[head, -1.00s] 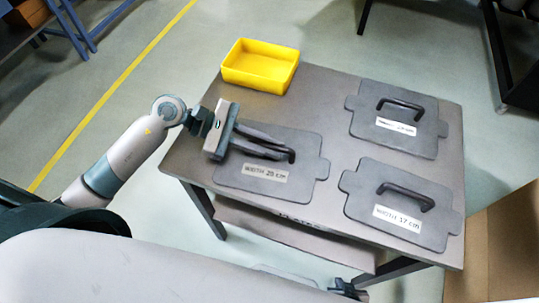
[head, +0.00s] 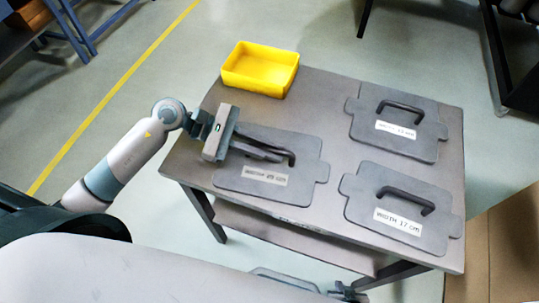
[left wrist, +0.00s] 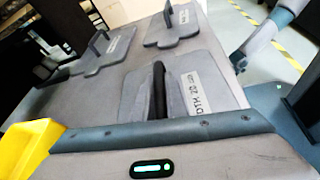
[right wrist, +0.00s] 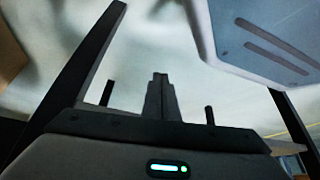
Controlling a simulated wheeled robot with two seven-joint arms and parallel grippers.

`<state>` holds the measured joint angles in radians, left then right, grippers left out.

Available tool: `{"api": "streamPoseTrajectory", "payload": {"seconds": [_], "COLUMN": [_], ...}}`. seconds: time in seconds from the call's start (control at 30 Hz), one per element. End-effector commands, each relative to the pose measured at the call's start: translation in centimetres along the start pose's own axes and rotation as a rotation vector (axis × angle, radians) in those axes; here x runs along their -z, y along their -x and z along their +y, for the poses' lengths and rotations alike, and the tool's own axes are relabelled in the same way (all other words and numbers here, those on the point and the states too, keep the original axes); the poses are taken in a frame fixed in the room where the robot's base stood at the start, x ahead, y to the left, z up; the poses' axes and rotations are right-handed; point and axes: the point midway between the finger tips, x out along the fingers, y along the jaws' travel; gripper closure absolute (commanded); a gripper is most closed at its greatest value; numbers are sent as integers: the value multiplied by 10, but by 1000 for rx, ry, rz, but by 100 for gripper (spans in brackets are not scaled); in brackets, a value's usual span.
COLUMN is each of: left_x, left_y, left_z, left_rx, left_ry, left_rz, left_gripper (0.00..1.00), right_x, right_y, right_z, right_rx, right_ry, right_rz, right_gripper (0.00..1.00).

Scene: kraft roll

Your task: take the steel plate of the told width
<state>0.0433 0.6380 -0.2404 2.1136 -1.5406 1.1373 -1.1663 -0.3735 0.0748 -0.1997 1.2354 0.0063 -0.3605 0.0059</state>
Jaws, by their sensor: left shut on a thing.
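Three dark grey steel plates with handles lie on the grey table. My left gripper (head: 284,157) is shut on the handle of the left plate (head: 305,182). The front right plate (head: 375,222) is labelled 17 cm. The back right plate (head: 365,122) has a label too small to read surely. My right gripper (right wrist: 158,80) has its fingers together and empty in the right wrist view, low beside the table.
A yellow open bin (head: 262,82) stands at the table's back left corner. The table (head: 335,100) is bare between the bin and the plates. A cardboard box (head: 500,240) stands on the floor at the right. A dark rack (head: 515,60) is behind it.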

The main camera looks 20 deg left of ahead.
Motion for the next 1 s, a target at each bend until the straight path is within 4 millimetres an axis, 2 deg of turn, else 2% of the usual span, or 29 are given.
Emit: {"api": "streamPoseTrajectory", "payload": {"seconds": [0.27, 0.57, 1.0], "left_x": [-8, -39, -111], "left_y": [3, 16, -20], "left_z": [2, 9, -28], "left_rx": [-2, -2, 0], "left_ry": [-4, -8, -8], "left_rz": [-3, -2, -7], "left_gripper": [100, 100, 100], "right_x": [-3, -14, -24], "right_y": [-1, -2, -1], "right_z": [0, 7, 14], "right_rx": [0, -8, -14], "right_ry": [0, -4, -4], "right_rz": [-9, -60, -111], "right_gripper": [100, 100, 100]}}
